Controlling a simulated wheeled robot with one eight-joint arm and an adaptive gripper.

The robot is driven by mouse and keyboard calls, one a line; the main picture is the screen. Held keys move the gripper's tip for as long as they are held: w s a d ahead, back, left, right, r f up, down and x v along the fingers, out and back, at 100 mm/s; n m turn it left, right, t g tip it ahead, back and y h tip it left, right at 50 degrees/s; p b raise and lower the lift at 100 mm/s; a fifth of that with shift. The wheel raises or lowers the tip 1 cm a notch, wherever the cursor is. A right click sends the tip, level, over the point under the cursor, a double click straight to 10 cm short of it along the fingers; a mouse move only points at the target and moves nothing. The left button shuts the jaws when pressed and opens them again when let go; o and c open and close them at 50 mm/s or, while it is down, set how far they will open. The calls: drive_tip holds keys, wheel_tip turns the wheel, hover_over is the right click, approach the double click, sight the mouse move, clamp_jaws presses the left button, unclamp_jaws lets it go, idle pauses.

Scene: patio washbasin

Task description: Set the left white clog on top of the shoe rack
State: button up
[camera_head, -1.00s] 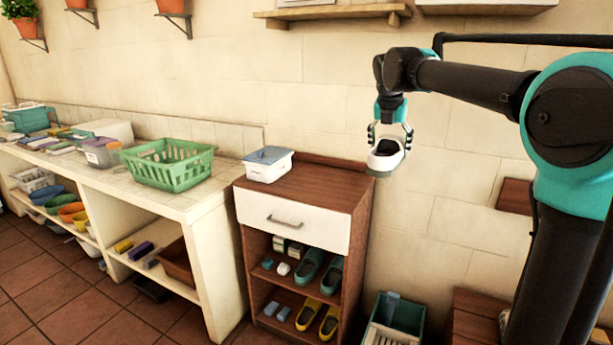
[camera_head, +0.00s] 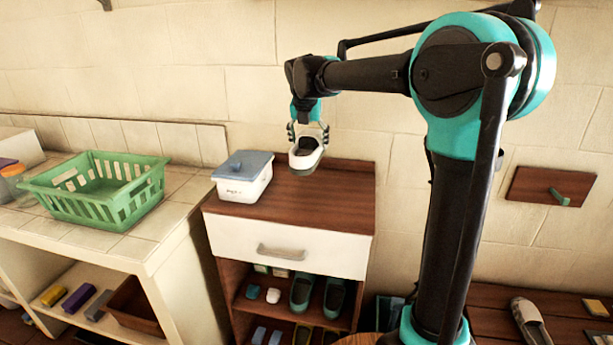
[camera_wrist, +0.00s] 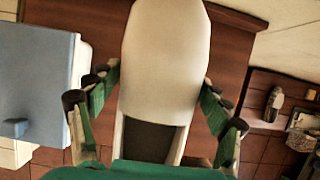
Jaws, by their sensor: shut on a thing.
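My gripper (camera_head: 307,130) is shut on a white clog (camera_head: 304,160) with a dark inside, and holds it over the top of the wooden shoe rack (camera_head: 345,200). In the wrist view the clog (camera_wrist: 165,60) lies between the green fingers of my gripper (camera_wrist: 155,110), toe away from the palm, with the brown rack top (camera_wrist: 235,55) behind it. The clog's underside is hidden, and I cannot tell how large the gap to the rack top is.
A white box with a blue-grey lid (camera_head: 243,177) stands on the rack's left side, left of the clog. A green basket (camera_head: 100,195) is on the tiled counter. Another light shoe (camera_head: 530,322) lies on a low wooden bench at lower right. The rack top's right part is bare.

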sight(307, 153)
wheel_tip(307, 153, down, 12)
idle(0.5)
drive_tip(key=shift+f, duration=0.1)
drive_tip(key=o, duration=1.4)
drive_tip(key=shift+o, duration=0.2)
drive_tip(key=v, duration=1.2)
